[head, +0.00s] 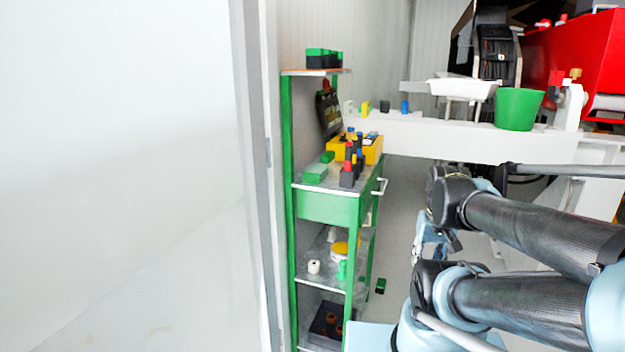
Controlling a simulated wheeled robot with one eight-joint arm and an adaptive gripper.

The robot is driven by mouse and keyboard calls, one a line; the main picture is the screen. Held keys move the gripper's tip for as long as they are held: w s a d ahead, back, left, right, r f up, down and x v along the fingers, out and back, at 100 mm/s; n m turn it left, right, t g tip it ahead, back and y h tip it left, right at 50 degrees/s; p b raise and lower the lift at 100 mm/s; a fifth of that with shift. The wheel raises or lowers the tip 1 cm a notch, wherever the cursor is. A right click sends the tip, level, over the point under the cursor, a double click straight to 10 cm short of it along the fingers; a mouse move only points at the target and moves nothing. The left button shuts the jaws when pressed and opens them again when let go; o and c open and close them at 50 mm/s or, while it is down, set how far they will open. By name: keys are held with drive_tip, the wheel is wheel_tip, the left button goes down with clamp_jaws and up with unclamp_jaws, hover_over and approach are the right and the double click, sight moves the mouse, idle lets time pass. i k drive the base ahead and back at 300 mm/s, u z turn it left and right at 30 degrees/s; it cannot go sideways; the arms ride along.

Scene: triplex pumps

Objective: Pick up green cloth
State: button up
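I see no green thing that is clearly a cloth. A flat light-green item (314,172) lies at the front left of the top tray of the green trolley (330,208); it is too small to tell if it is cloth. A smaller green piece (327,157) is just behind it. Another small light-green item (342,270) stands on the trolley's lower shelf. My gripper (428,248) seems to be partly hidden behind my arm links, right of the trolley and apart from it. I cannot see its fingers clearly.
Red-and-black and blue-topped items and a yellow case (362,150) crowd the trolley's top tray. A green bucket (519,109) and a white tray (462,89) stand at the white beam. A small green-black box (380,286) lies on the floor. A white wall panel fills the left.

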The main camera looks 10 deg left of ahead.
sight(315, 173)
drive_tip(key=u, duration=1.9)
drive_tip(key=k, duration=1.5)
drive_tip(key=z, duration=1.05)
drive_tip(key=i, duration=1)
